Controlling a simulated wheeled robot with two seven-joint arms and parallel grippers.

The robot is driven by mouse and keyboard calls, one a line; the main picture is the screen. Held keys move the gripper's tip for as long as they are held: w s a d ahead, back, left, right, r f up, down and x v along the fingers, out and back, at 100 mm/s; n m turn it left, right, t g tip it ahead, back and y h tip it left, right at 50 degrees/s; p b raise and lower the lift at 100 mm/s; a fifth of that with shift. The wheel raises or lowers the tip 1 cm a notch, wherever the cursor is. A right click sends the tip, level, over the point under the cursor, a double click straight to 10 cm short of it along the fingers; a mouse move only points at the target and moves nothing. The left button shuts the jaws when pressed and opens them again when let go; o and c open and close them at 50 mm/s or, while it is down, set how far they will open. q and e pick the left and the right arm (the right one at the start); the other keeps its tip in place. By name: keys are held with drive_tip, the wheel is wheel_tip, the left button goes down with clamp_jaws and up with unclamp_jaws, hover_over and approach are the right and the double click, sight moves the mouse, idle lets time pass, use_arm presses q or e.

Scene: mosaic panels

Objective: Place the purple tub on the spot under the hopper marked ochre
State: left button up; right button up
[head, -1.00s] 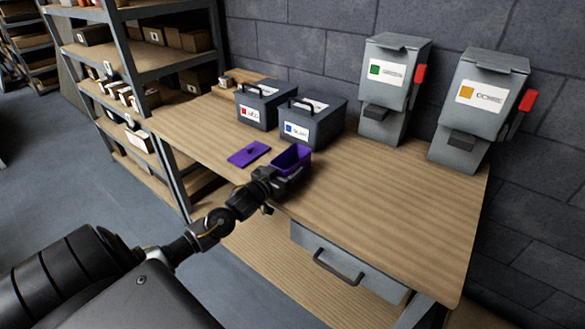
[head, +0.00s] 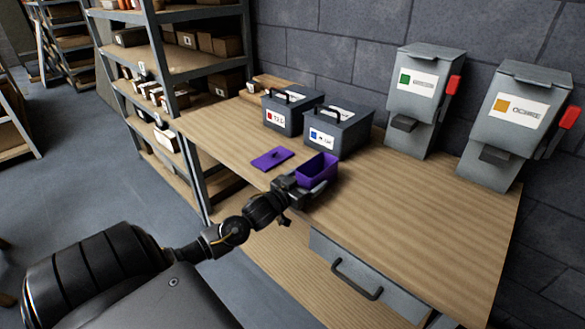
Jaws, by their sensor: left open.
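The purple tub (head: 318,168) is open-topped and stands upright near the front edge of the wooden bench (head: 420,215). My left gripper (head: 312,190) is open, at the tub's near side; its fingers partly hide the tub's lower part, and I cannot tell whether they touch it. The ochre hopper (head: 511,118) is grey, with an ochre square and a lettered label, at the bench's right back. The bench spot below its spout (head: 494,156) looks empty. My right gripper is out of view.
A purple lid (head: 272,159) lies left of the tub. Two grey lidded boxes, red-marked (head: 284,118) and blue-marked (head: 331,139), stand behind. A green-marked hopper (head: 423,100) stands left of the ochre one.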

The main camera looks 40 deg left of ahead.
sight(303, 176)
use_arm(q)
drive_tip(key=s+b, duration=0.1)
drive_tip(key=s, duration=0.6)
drive_tip(key=shift+s+f, duration=0.1)
drive_tip(key=shift+s, duration=0.25)
drive_tip(key=shift+o, duration=0.3)
drive_tip(key=shift+s, duration=0.55)
drive_tip(key=a+r+n+y+p, duration=0.1)
drive_tip(key=r+p, duration=0.1)
drive_tip(key=r+n+p, duration=0.1)
drive_tip(key=r+p, duration=0.1)
drive_tip(key=p, duration=0.1)
drive_tip(key=a+r+n+y+p, duration=0.1)
drive_tip(key=r+p, duration=0.2)
drive_tip(key=shift+w+a+y, duration=0.25)
drive_tip(key=shift+a+y, duration=0.05)
drive_tip(key=w+d+f+m+h+p, duration=0.1)
drive_tip(key=w+d+f+m+p, duration=0.1)
drive_tip(key=w, duration=0.1)
drive_tip(key=w+d+f+m+h+p, duration=0.1)
drive_tip(key=f+p, duration=0.1)
drive_tip(key=shift+w+h, duration=0.3)
drive_tip(key=shift+w, duration=0.05)
drive_tip(key=shift+w+r, duration=0.1)
drive_tip(key=w+p, duration=0.2)
drive_tip(key=w, duration=0.2)
drive_tip(key=shift+w+a, duration=0.15)
drive_tip(key=shift+w, duration=0.05)
drive_tip(key=shift+w+f, duration=0.25)
